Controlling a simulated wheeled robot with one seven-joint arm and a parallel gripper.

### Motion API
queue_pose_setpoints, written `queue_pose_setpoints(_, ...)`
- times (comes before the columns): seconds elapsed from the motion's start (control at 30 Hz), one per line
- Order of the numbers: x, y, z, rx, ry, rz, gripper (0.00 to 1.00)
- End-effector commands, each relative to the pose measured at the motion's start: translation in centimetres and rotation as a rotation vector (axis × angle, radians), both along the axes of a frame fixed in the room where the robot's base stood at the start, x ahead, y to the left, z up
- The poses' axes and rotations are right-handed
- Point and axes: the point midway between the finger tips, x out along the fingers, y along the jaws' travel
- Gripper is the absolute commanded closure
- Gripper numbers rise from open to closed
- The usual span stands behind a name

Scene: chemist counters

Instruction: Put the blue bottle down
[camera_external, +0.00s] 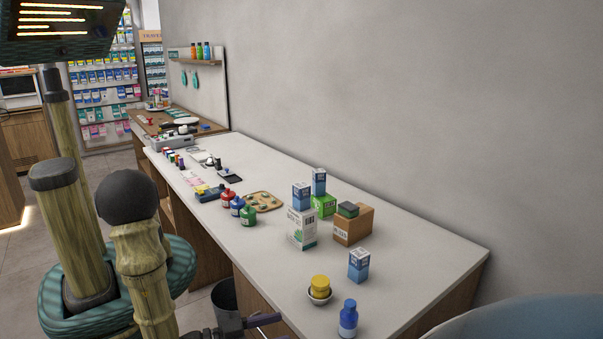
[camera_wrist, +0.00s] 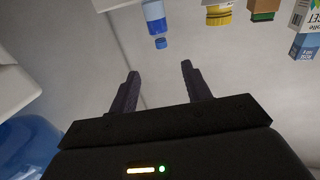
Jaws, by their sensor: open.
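The blue bottle (camera_external: 348,318) stands upright on the white counter near its front edge, at the bottom of the external view. It also shows at the top of the wrist view (camera_wrist: 154,17), where the scene appears upside down and its cap points down. My gripper (camera_wrist: 158,68) is open and empty, with bare space between its two dark fingers. The bottle is beyond the fingertips and apart from them. In the external view my gripper (camera_external: 281,327) is at the bottom edge, left of the bottle and partly cut off.
A yellow-topped jar in a small bowl (camera_external: 319,290) and a blue-white box (camera_external: 359,265) stand close to the bottle. More boxes, a brown carton (camera_external: 353,225) and a wooden tray (camera_external: 262,209) stand farther back. A bin (camera_external: 224,296) is below the counter. The counter's right side is clear.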

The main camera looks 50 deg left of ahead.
Motion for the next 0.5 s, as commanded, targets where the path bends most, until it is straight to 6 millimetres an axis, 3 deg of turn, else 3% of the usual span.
queue_pose_setpoints(0.27,0.2,0.1,0.0,0.036,-0.019,-0.004,0.52)
queue_pose_setpoints(0.37,0.7,0.4,0.0,0.153,-0.080,-0.018,0.52)
queue_pose_setpoints(0.5,1.8,1.2,-0.2,0.465,-0.247,-0.053,0.52)
